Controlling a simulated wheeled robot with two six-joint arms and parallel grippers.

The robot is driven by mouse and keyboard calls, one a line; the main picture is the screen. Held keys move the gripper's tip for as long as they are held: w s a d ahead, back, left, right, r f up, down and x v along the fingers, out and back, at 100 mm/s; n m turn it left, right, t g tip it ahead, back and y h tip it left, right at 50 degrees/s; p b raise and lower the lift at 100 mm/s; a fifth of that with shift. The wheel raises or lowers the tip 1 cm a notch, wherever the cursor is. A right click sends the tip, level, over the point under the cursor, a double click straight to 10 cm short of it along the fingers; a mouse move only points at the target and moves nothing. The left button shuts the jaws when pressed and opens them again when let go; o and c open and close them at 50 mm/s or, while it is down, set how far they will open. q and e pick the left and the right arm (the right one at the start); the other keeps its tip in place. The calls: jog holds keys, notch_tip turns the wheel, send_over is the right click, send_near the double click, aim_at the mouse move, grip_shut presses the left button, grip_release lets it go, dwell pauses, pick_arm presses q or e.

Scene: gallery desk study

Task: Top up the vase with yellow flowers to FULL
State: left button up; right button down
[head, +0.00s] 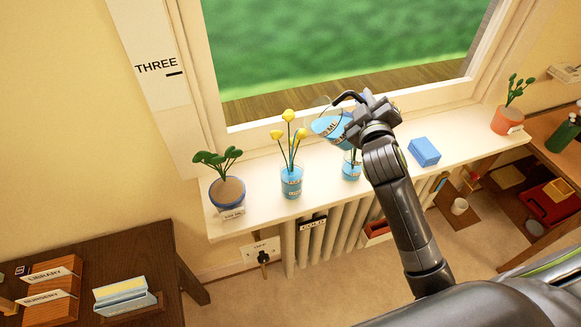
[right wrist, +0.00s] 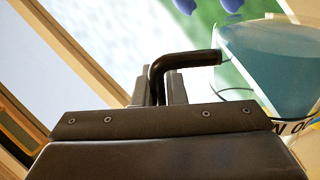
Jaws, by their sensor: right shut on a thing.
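The vase with yellow flowers (head: 291,182) stands on the white window sill. It is clear glass with blue water and a small label around it; I cannot read how its level sits against any mark. My right gripper (head: 360,108) is shut on the black handle of a clear jug (head: 328,127), held above the sill to the right of the yellow flowers. The jug holds blue water and looks tilted; no stream shows. In the right wrist view the handle (right wrist: 185,62) is between the fingers and the jug (right wrist: 268,62) is at the right. My left gripper is not in view.
A second vase with blue water (head: 351,167) stands partly hidden below the jug. A plant in a blue pot (head: 227,192) is at the sill's left, a blue box (head: 424,151) and a terracotta pot (head: 506,120) at its right. The window is behind.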

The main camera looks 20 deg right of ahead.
dwell(0.3)
jog(key=f+m+b, duration=0.1)
jog(key=f+b, duration=0.1)
jog(key=d+f+m+b, duration=0.1)
jog(key=f+m+b, duration=0.1)
jog(key=shift+s+d+f, duration=0.15)
jog(key=shift+f, duration=0.1)
